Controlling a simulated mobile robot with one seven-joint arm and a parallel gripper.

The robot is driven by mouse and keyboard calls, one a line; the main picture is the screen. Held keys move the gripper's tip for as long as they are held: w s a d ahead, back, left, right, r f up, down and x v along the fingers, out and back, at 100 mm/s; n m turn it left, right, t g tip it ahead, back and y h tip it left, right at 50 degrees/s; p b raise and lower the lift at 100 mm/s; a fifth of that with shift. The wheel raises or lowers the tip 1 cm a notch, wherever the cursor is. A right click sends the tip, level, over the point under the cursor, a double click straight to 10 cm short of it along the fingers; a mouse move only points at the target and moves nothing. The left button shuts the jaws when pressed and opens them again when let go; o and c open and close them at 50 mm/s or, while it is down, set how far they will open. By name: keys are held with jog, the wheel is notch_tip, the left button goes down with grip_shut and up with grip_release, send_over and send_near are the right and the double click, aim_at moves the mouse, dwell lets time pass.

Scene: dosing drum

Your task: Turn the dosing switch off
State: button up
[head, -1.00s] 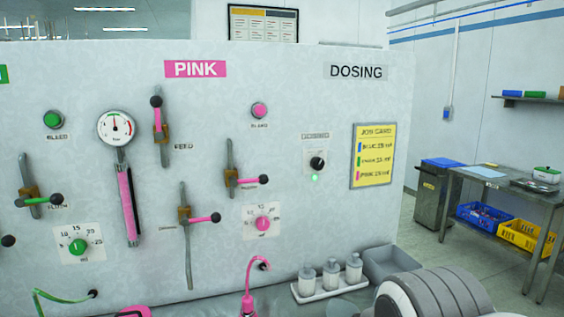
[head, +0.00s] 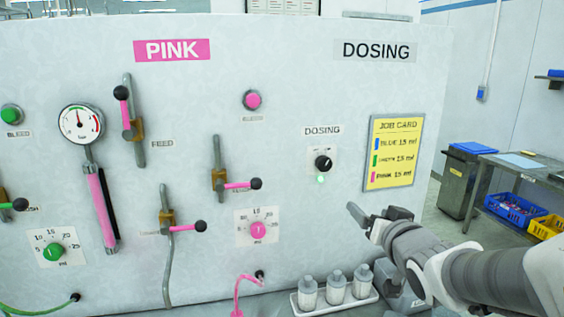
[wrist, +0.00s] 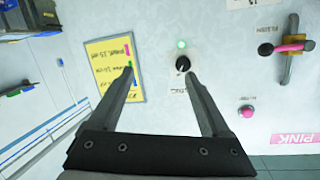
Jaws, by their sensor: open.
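The dosing switch (head: 323,163) is a black rotary knob on a small white plate under the DOSING label, on the right part of the panel. A green lamp (head: 320,179) glows just below it. In the wrist view the picture is upside down, and the knob (wrist: 183,63) shows near the right fingertip with the lit lamp (wrist: 182,44) above it. My gripper (wrist: 159,70) is open and empty, its two fingers spread toward the panel. In the head view my gripper (head: 362,222) is right of and below the knob, apart from it.
A yellow job card (head: 394,152) hangs right of the switch. The PINK valves and a pink dial (head: 257,230) are to the left. A tray (head: 336,299) of white bottles and a grey bin (head: 398,284) stand below. Space before the switch looks clear.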

jog(key=w+a+r+t+y, duration=0.1)
jog(key=w+y, duration=0.1)
jog(key=t+y+p, duration=0.1)
jog(key=p, duration=0.3)
send_near(325, 165)
jog(key=shift+n, duration=0.3)
jog(key=w, duration=0.2)
jog(key=w+a, duration=0.1)
jog(key=w, duration=0.5)
jog(key=shift+w+a, duration=0.15)
jog(key=shift+a, duration=0.05)
jog(key=shift+c, duration=0.4)
grip_shut()
jog(key=shift+f, duration=0.1)
